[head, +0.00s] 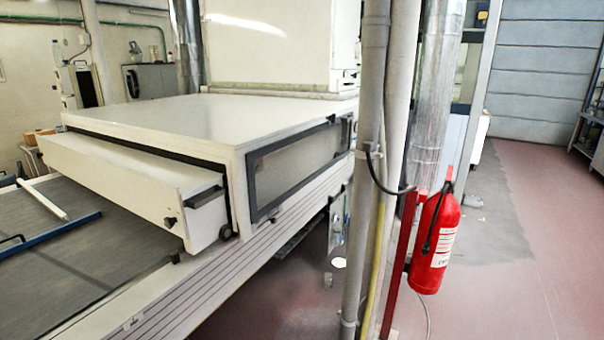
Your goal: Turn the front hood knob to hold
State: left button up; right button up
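The white front hood (120,182) sticks out of the tunnel's near end, above the conveyor belt. A small dark knob (170,222) sits low on its front face, near the right corner. A second dark round knob (226,233) sits at the lower edge of the side, below a black handle (205,197). I cannot tell which of the two is the front hood knob, and no hold marking or knob setting is readable. Neither of my grippers is in view.
The grey belt (40,250) carries a blue bar (50,236). The white tunnel housing (215,115) has a side window (295,160). Vertical pipes (365,180) and a red fire extinguisher (436,240) stand right of it. The red floor (520,270) at right is clear.

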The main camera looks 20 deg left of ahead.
aim_at(169, 224)
jog(key=u, duration=1.05)
jog(key=k, duration=0.5)
jog(key=z, duration=0.8)
jog(key=i, duration=0.95)
jog(key=u, duration=0.4)
